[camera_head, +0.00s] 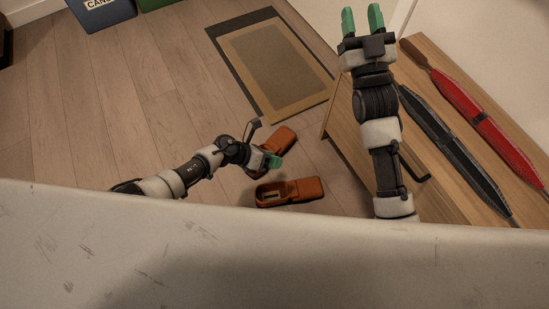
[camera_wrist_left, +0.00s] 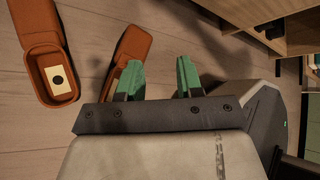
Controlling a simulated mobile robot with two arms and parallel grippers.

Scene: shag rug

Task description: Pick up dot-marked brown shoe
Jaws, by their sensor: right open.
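Two brown shoes lie on the wood floor. In the left wrist view, the dot-marked brown shoe (camera_wrist_left: 36,60) is at the far left, with a pale card and black dot inside its opening. It appears to be the nearer shoe (camera_head: 300,190) in the head view, where a pale patch shows but no clear dot. The other brown shoe (camera_head: 281,138) lies behind it and is partly hidden by a finger in the wrist view (camera_wrist_left: 133,45). My left gripper (camera_head: 272,161) is open and empty, beside the shoes. My right gripper (camera_head: 363,19) is open and empty, above the wooden furniture's edge.
A wooden tabletop (camera_head: 440,135) at the right holds a black sheathed item (camera_head: 455,150) and a red one (camera_head: 475,110). A tan and dark mat (camera_head: 275,65) lies on the floor behind the shoes.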

